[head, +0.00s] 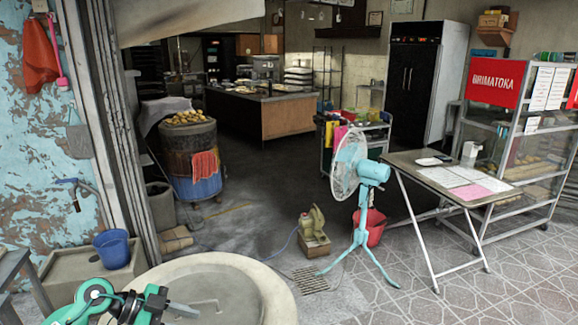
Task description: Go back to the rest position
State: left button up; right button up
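My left gripper (160,305) is at the bottom left of the head view, on a teal and black arm cut off by the lower edge. It is over the left part of a round, pale, thick-rimmed top (262,286), which the frame also cuts off. Its fingers are small and partly hidden, so I cannot tell if they are open or shut. I see nothing clearly held in it. My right gripper is not in view.
A barrel (190,155) topped with food stands behind. A teal fan (360,190), a folding table (450,185) and a glass-sided rack (530,140) stand right. A blue bucket (113,248) sits on a ledge at left. The middle floor is mostly clear.

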pick_arm(q)
jog(key=d+r+n+t+h, duration=0.3)
jog(key=d+r+t+h, duration=0.2)
jog(key=d+r+t, duration=0.3)
jog(key=s+a+f+n+t+y, duration=0.2)
jog(key=s+a+f+n+y, duration=0.1)
jog(key=a+f+n+y, duration=0.5)
jog(key=s+a+f+n+t+y, duration=0.2)
jog(key=s+a+f+n+y, duration=0.25)
jog(key=n+y, duration=0.4)
jog(key=s+d+f+m+g, duration=0.2)
jog(key=s+f+g, duration=0.4)
jog(key=s, duration=0.4)
jog(key=s+d+f+m+g, duration=0.2)
jog(key=s+f+g, duration=0.35)
jog(key=s, duration=0.45)
notch_tip(320, 180, down, 28)
jog(key=s+a+f+g, duration=0.2)
jog(key=s+a+f, duration=0.1)
jog(key=s+f, duration=1.6)
notch_tip(320, 180, down, 3)
jog(key=shift+s+f+m, duration=0.1)
jog(key=shift+s+m, duration=0.25)
jog(key=shift+s, duration=0.05)
